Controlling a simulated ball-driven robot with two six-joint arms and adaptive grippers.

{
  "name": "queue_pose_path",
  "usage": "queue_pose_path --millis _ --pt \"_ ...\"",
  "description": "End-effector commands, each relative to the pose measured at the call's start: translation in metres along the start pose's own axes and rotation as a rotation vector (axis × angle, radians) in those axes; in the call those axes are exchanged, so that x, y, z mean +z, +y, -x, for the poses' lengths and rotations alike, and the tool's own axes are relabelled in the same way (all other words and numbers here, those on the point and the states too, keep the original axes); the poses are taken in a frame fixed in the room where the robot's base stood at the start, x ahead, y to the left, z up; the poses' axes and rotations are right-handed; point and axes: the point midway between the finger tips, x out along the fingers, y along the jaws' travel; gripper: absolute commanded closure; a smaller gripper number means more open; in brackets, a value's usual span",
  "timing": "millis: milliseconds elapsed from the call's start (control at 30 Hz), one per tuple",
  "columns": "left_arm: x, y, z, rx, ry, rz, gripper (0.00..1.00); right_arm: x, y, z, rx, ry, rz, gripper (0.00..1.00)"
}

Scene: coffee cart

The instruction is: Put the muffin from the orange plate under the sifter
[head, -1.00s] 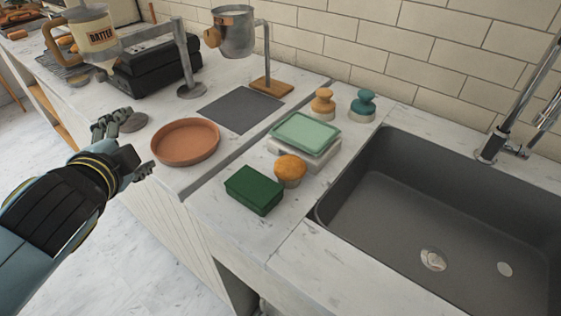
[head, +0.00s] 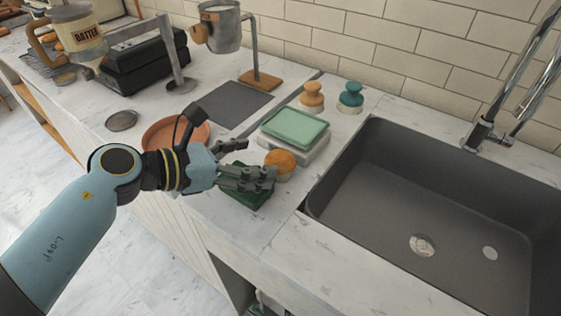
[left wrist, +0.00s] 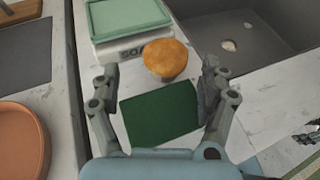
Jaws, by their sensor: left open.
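The muffin (head: 280,160), with a golden-orange top, stands on the counter beside the scale and behind a dark green box (head: 243,197). The orange plate (head: 160,134) is a shallow terracotta dish, bare where visible; my left arm partly covers it. The sifter (head: 222,30) is a metal cup held on a stand above a grey mat (head: 234,104). My left gripper (head: 256,161) is open and empty over the green box, close to the muffin. In the left wrist view the muffin (left wrist: 166,60) lies between and beyond the open fingers. Part of my right gripper (left wrist: 306,136) shows at the right edge.
A scale (head: 299,153) bearing a pale green tray (head: 295,128) stands behind the muffin. Two knobbed tampers (head: 312,96) (head: 350,97) stand farther back. A sink (head: 420,200) opens to the right. A batter jug (head: 75,32) stands at the back left.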

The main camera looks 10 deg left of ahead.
Motion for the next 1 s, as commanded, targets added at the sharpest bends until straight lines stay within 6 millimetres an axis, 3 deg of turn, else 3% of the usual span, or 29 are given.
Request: queue_pose_path --millis 500,767,1000 --pt "0.005 -0.008 -0.060 0.000 -0.003 0.005 0.22 -0.002 -0.002 0.012 -0.004 0.001 -0.002 0.24" --pt "0.004 -0.008 -0.063 0.001 -0.002 0.002 0.22 -0.002 -0.002 0.011 -0.004 0.002 -0.002 0.24" --pt "0.004 -0.008 -0.063 0.001 -0.002 0.003 0.53 -0.002 -0.002 0.011 -0.003 0.002 -0.002 0.24"
